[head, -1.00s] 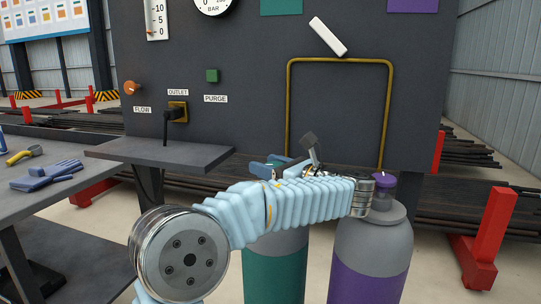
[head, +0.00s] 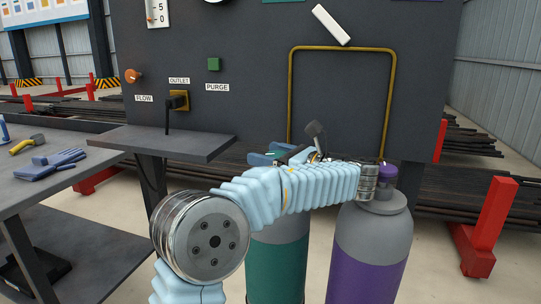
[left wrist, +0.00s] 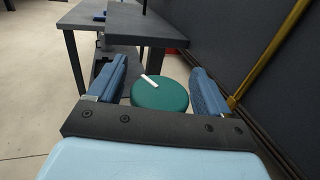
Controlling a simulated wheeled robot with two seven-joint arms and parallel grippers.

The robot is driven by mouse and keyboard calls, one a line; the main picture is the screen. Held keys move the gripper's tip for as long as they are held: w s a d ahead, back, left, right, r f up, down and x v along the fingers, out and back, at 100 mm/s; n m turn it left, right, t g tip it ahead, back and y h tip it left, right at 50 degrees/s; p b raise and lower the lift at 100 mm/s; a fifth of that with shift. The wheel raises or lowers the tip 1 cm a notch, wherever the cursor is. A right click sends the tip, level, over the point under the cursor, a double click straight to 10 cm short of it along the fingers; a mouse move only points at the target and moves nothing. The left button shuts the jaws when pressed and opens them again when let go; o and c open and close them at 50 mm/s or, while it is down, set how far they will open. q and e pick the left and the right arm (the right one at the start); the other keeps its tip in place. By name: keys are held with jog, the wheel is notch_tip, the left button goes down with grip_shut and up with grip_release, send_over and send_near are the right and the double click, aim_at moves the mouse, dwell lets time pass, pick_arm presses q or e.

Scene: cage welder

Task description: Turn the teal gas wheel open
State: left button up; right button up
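The teal wheel (left wrist: 160,97) is a round knob with a white mark on top. In the left wrist view it lies between the two blue fingers of my left gripper (left wrist: 158,75), with a visible gap on each side. The gripper is open; I cannot tell how far the wheel is beyond the fingertips. In the head view my left gripper (head: 268,157) is above the teal gas cylinder (head: 276,268), and my arm hides the wheel and the cylinder's top. My right gripper is not in view.
A purple cylinder (head: 367,256) with a purple wheel (head: 388,174) stands to the right, close to my left forearm. A dark panel (head: 240,110) with a brass pipe (head: 292,95) rises behind. A small shelf (head: 175,143) juts out at left, beside a table (head: 60,190) with gloves.

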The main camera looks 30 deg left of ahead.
pick_arm(q)
jog(key=shift+d, duration=0.1)
jog(key=d, duration=0.7)
jog(key=shift+s, duration=0.2)
jog(key=shift+d, duration=0.2)
jog(key=shift+s+f, duration=0.1)
